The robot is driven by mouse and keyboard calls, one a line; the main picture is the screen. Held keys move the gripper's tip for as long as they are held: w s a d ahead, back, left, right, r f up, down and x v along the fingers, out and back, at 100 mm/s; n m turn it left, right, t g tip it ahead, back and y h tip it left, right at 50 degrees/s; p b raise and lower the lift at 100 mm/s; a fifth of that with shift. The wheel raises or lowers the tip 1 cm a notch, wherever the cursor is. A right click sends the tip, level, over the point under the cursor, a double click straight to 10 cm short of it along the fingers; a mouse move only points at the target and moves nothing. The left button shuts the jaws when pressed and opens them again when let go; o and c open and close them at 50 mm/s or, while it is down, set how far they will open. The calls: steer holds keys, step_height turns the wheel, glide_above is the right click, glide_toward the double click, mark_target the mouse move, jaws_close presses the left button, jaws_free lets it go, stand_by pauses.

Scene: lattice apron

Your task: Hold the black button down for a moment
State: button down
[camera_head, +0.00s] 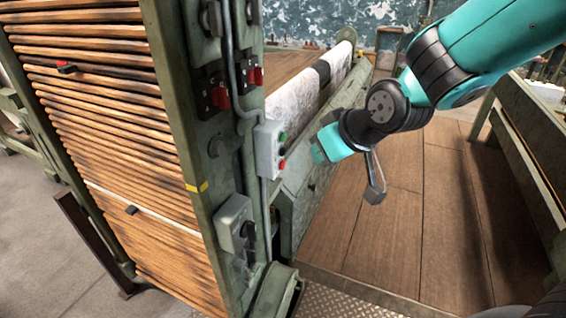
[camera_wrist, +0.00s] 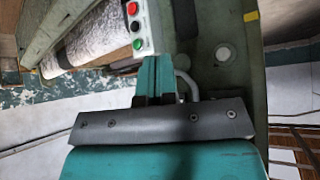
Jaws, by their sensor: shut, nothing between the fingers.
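A grey button box (camera_head: 268,148) is mounted on the green machine post, with a green button at top, a black button (camera_head: 281,150) in the middle and a red one at the bottom. In the wrist view the box (camera_wrist: 151,28) appears upside down at the top, and the black button (camera_wrist: 135,26) sits between red and green. My gripper (camera_head: 318,155) is shut and empty, to the right of the box and apart from it in the head view. In the wrist view its fingertips (camera_wrist: 156,60) show just below the box, nearest the green button.
Red switches (camera_head: 220,97) sit higher on the post, and a grey box (camera_head: 235,222) with a dark lever is lower. A conduit (camera_head: 232,70) runs along the post into the button box. A fabric-covered roller (camera_head: 300,90) lies behind. Wooden floor (camera_head: 400,230) is open at right.

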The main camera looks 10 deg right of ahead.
mark_target(282, 152)
steer(key=w+d+f+n+t+b, duration=0.3)
steer(key=w+d+f+t, duration=0.1)
steer(key=w+f, duration=0.3)
steer(key=w+d+f+n+t+h+b, duration=0.1)
steer(key=w+d+f+n+t+b, duration=0.2)
steer(key=w+f+t, duration=0.4)
steer(key=shift+w+d+f+b, duration=0.35)
steer(key=shift+d+f+b, duration=0.05)
steer(key=shift+f+b, duration=0.2)
steer(key=w+a+p, duration=0.5)
steer(key=a+p, duration=0.2)
steer(key=p, duration=0.7)
steer(key=shift+w, duration=0.1)
